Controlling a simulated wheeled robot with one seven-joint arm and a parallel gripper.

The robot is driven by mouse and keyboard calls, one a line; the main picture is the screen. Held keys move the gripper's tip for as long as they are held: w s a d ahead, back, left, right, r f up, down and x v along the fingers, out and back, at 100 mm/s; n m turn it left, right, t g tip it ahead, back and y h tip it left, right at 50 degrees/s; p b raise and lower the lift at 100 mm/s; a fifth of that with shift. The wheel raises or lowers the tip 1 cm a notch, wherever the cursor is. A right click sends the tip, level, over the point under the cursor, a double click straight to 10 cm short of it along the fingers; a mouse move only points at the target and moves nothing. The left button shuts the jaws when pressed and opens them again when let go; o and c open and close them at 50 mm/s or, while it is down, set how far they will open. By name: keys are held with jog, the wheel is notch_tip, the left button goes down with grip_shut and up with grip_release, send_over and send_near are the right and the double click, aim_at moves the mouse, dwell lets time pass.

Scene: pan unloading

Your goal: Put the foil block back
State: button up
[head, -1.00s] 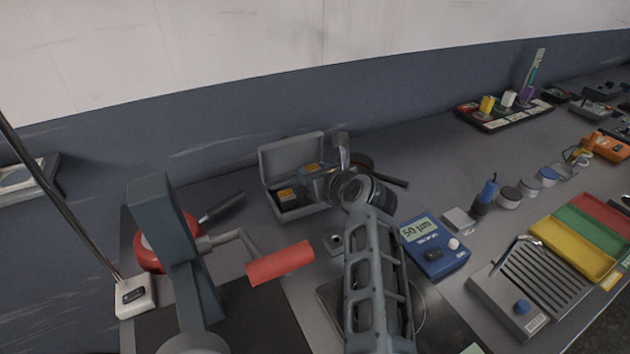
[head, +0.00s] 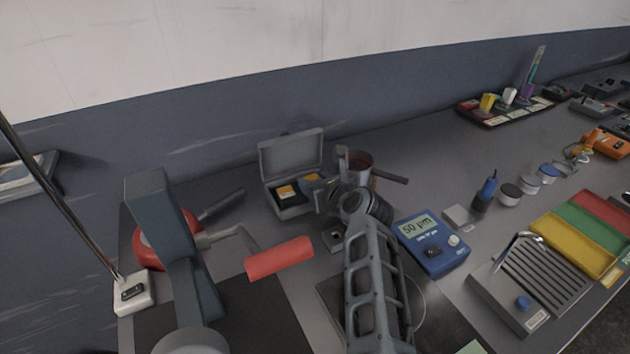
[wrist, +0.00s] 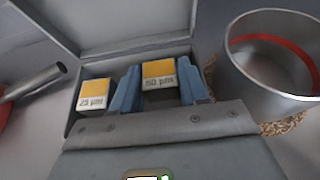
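The foil block marked 50 µm, with a yellow top and white label (wrist: 159,75), is between the two blue-grey fingers of my gripper (wrist: 160,84). Both fingers appear to touch its sides. It is at the right part of the open grey case (head: 291,160), at the height of the case's opening; I cannot tell whether it rests on the bottom. A like block marked 25 µm (wrist: 93,94) sits in the left part of the case. In the head view my gripper (head: 317,184) reaches the case from the right and partly hides the held block.
A metal pot (wrist: 272,62) with a red band inside stands close to the case's right; its handle points right. A blue gauge (head: 432,243) reading 50 µm is right of my arm. A red-handled crank (head: 278,258) is in front left. The case's lid stands open behind.

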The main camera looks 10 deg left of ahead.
jog(key=shift+o, duration=0.7)
jog(key=shift+r, duration=0.3)
jog(key=s+d+r+p, duration=0.1)
jog(key=s+r+p, duration=0.1)
jog(key=p, duration=0.1)
jog(key=shift+d+r, duration=0.1)
jog(key=shift+d, duration=0.05)
jog(key=v, duration=0.9)
jog(key=shift+s+d, duration=0.1)
jog(key=shift+s, duration=0.05)
